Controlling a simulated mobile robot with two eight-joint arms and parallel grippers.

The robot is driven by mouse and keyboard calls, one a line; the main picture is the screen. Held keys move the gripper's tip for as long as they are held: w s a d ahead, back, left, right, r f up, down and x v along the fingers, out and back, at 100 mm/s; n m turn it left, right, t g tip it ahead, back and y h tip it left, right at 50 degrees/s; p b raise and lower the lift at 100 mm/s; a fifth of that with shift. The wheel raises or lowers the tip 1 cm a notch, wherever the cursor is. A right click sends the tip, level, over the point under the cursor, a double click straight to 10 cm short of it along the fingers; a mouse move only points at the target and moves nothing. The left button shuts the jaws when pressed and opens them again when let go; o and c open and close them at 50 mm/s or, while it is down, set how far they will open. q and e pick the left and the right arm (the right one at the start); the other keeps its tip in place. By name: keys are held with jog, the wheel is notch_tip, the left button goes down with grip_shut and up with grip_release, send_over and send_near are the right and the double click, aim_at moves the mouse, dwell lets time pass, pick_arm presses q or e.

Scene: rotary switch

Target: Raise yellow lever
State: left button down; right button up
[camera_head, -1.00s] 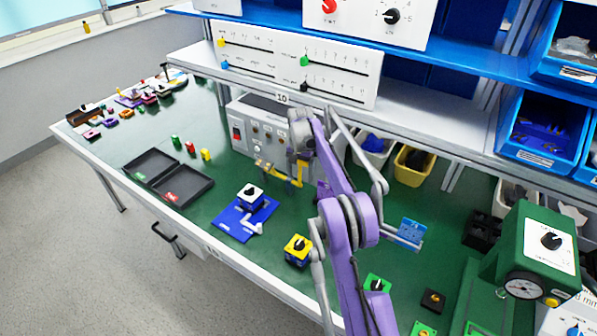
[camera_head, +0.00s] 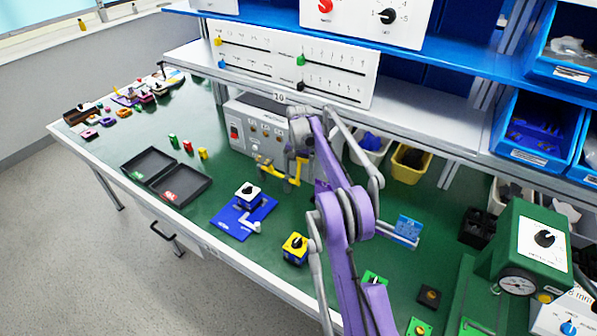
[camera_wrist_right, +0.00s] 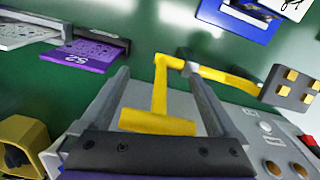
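The yellow lever (camera_head: 268,171) is at the front of a grey control box (camera_head: 236,127). In the right wrist view, the yellow lever (camera_wrist_right: 160,95) has a crossbar-like handle and a yellow arm leading right to a grey block (camera_wrist_right: 291,88). My right gripper (camera_head: 293,181) is over the lever, partly hidden by its own arm in the head view. In the right wrist view, the right gripper (camera_wrist_right: 158,85) is open. Its two fingers stand on either side of the yellow handle, with visible gaps. My left gripper is not in view.
A blue plate (camera_head: 233,222) with a white-topped switch and a yellow-blue switch block (camera_head: 295,248) stand nearer the front. Black trays (camera_head: 183,185) lie left. The slider panel (camera_head: 340,72) is on the shelf above. A green machine (camera_head: 520,250) stands right.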

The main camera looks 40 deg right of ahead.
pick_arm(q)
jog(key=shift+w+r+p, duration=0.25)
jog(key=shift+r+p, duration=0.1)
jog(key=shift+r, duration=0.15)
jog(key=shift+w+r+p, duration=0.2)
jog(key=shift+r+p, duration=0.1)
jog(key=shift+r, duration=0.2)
pick_arm(e)
notch_tip(320, 180, up, 11)
jog(key=shift+d+f, duration=0.1)
jog(key=s+a+r+n+t, duration=0.1)
jog(key=s+a+r+n, duration=0.3)
jog(key=a, duration=0.5)
jog(key=s+a+r+n+t, duration=0.1)
jog(key=s+a+r+t, duration=0.1)
jog(key=s+a+r, duration=0.4)
jog(key=s+a+f+n+t, duration=0.1)
jog(key=s+a+f, duration=0.3)
jog(key=s, duration=0.4)
jog(key=s+a+f+n, duration=0.3)
jog(key=s+a+f, duration=0.1)
jog(key=s, duration=0.4)
jog(key=s+a+f+n+t, duration=0.1)
jog(key=s+a+f+n, duration=0.1)
jog(key=s+a+f, duration=0.2)
jog(key=s+a, duration=0.2)
jog(key=s, duration=0.2)
jog(key=shift+s+f+t, duration=0.15)
jog(key=shift+f+t, duration=0.05)
jog(key=shift+t, duration=0.1)
